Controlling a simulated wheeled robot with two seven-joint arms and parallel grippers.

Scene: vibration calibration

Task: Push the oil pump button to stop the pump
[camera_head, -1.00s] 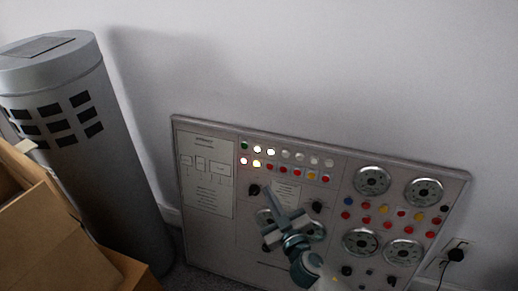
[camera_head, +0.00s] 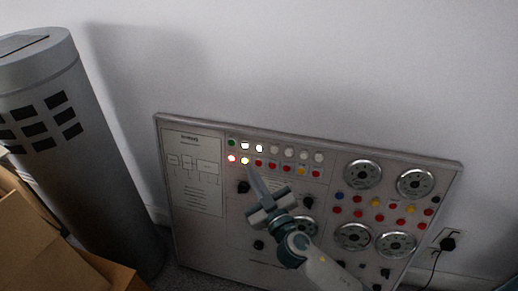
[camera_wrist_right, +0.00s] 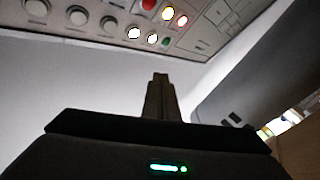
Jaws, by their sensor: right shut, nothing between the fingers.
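A grey control panel (camera_head: 205,235) leans against the wall with two rows of small buttons or lamps at its upper middle. The labels are too small to read, so I cannot tell which is the oil pump button. My left gripper is out of view.
Several round dials (camera_head: 362,174) and coloured buttons fill the panel's right side. A grey cylinder (camera_head: 95,185) stands at left, with cardboard boxes (camera_head: 35,235) in front. A plug (camera_head: 447,243) sits in a wall socket at right. The wall above the panel is bare.

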